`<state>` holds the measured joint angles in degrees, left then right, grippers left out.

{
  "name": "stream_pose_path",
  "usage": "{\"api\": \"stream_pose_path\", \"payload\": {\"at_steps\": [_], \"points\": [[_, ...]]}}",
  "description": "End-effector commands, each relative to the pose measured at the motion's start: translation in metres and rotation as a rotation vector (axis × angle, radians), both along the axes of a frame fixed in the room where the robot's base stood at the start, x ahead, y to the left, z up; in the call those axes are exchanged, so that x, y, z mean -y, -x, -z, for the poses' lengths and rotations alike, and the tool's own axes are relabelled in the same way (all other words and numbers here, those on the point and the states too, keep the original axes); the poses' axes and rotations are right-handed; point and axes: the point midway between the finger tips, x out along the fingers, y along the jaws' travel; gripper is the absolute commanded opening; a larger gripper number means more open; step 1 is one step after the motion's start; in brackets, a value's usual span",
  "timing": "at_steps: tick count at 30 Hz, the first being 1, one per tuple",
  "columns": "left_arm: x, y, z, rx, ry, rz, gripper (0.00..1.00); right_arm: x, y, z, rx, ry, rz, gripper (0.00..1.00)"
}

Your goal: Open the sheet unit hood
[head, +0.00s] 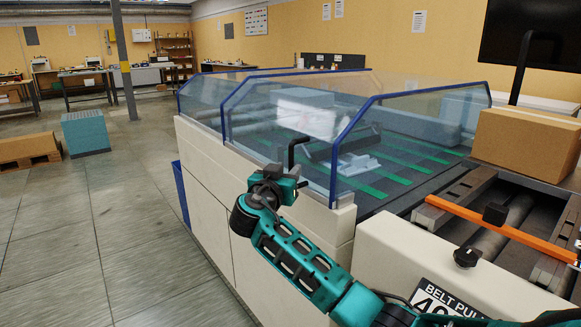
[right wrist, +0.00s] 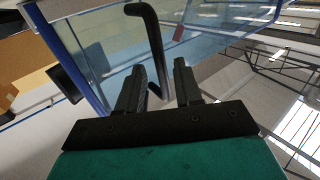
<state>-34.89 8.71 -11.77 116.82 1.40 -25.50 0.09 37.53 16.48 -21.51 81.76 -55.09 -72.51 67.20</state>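The sheet unit hood (head: 325,118) is a clear cover with blue edges. It sits down over the sheet unit's bed in the head view. A black bent bar handle (head: 292,152) stands at its near side; the handle also shows in the right wrist view (right wrist: 152,38). My right gripper (head: 283,172) is at the handle's lower part. In the right wrist view its two fingers stand apart, one on each side of the bar, with small gaps seen. Whether the bar is fully between the fingertips is hard to tell. My left gripper is not in view.
The cream machine body (head: 210,170) stands below the hood. A cardboard box (head: 525,143) and an orange bar (head: 500,230) are at right, beside a black knob (head: 467,257). Free floor (head: 100,230) lies at left, with a teal crate (head: 86,132) and a pallet farther back.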

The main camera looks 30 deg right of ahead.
Motion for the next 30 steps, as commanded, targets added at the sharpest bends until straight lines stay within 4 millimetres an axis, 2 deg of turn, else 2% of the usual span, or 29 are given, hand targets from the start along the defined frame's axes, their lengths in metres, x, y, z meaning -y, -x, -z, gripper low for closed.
{"api": "stream_pose_path", "payload": {"at_steps": [3,7,19,30], "points": [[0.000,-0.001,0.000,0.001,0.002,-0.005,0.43,0.015,-0.011,0.000,0.000,0.001,0.002,0.35],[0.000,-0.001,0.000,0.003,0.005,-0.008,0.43,0.024,-0.019,0.000,-0.002,0.000,0.000,0.35],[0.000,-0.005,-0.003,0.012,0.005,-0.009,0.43,0.029,-0.023,0.000,-0.001,-0.001,-0.001,0.34],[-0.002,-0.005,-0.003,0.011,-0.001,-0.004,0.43,0.028,-0.022,0.001,-0.001,0.000,-0.001,0.00]]}}
